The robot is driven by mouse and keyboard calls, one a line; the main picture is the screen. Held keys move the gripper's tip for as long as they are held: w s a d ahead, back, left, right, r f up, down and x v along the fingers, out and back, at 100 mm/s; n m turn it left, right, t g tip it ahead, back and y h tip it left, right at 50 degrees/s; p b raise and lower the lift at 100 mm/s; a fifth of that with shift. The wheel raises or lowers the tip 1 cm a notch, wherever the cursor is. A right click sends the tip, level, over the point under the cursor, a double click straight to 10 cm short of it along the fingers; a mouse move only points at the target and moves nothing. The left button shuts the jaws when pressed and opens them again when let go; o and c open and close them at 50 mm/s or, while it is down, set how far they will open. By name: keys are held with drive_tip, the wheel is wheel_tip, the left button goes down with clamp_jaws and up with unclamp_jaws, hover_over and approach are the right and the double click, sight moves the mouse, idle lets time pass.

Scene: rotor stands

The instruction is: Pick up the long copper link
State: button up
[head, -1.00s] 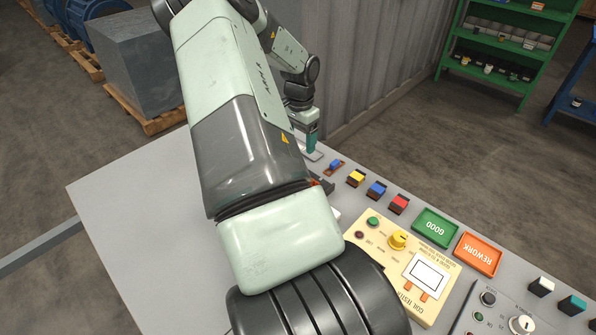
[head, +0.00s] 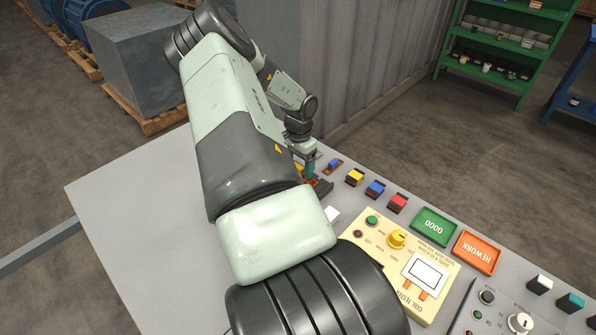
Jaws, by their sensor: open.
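My gripper (head: 310,171) is small in the head view, pointing down over the far edge of the grey table, just beyond my forearm. It is open, and its fingers are partly hidden. Small orange-brown bits show close around the fingertips, beside a dark block (head: 323,187). I cannot tell whether any of them is the long copper link. My forearm covers much of the table there and may hide the link.
A row of blue (head: 334,164), yellow (head: 355,177), blue (head: 375,188) and red (head: 397,202) blocks runs right of the gripper. A coil tester (head: 428,272), a green GOOD tray (head: 434,226) and an orange REWORK tray (head: 477,253) follow. The table's left side (head: 130,220) is clear.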

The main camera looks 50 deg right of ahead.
sight(299, 165)
drive_tip(key=c, duration=1.2)
drive_tip(key=shift+r, duration=0.1)
wheel_tip(299, 165, up, 13)
drive_tip(key=shift+f, duration=0.1)
